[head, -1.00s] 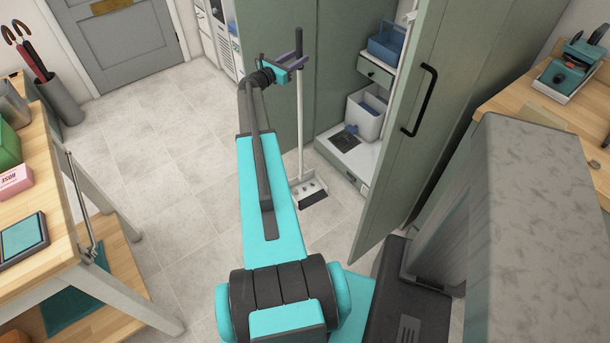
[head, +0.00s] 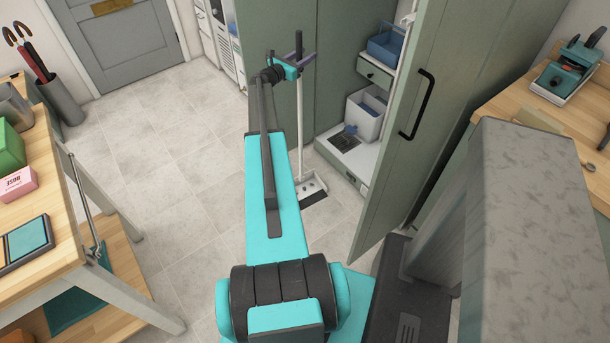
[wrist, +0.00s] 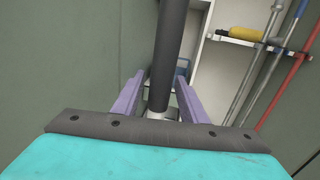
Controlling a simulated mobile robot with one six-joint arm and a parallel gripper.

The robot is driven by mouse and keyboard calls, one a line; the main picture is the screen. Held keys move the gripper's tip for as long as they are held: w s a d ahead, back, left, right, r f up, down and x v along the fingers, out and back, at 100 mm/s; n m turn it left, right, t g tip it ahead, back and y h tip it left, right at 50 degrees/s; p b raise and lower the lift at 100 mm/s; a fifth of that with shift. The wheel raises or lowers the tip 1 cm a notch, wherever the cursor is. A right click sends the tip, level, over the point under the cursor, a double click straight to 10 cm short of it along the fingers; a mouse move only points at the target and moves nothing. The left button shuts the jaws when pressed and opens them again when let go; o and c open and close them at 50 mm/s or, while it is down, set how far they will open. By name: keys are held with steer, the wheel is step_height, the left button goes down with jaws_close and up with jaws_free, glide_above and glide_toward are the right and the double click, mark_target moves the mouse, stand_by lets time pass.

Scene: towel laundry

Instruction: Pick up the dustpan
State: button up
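The dustpan (head: 313,189) stands upright on the tiled floor in front of the cabinet, with a white pan and a long white handle. My gripper (head: 299,60) is at the top of this handle. In the wrist view, the dark upper part of the handle (wrist: 170,50) passes between my two purple fingers (wrist: 161,90). Gaps show beside the handle, so the fingers look open around it. The handle's lower part is hidden behind the gripper in the wrist view.
The green cabinet door (head: 415,120) stands open to the right of the dustpan. Inside are a blue caddy (head: 387,42) and a white bin (head: 364,118). A wooden workbench (head: 70,235) is at the left. The floor between is clear.

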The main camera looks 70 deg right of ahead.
steer(key=shift+s+d, duration=0.15)
steer(key=shift+d, duration=0.2)
stand_by(0.3)
jaws_close()
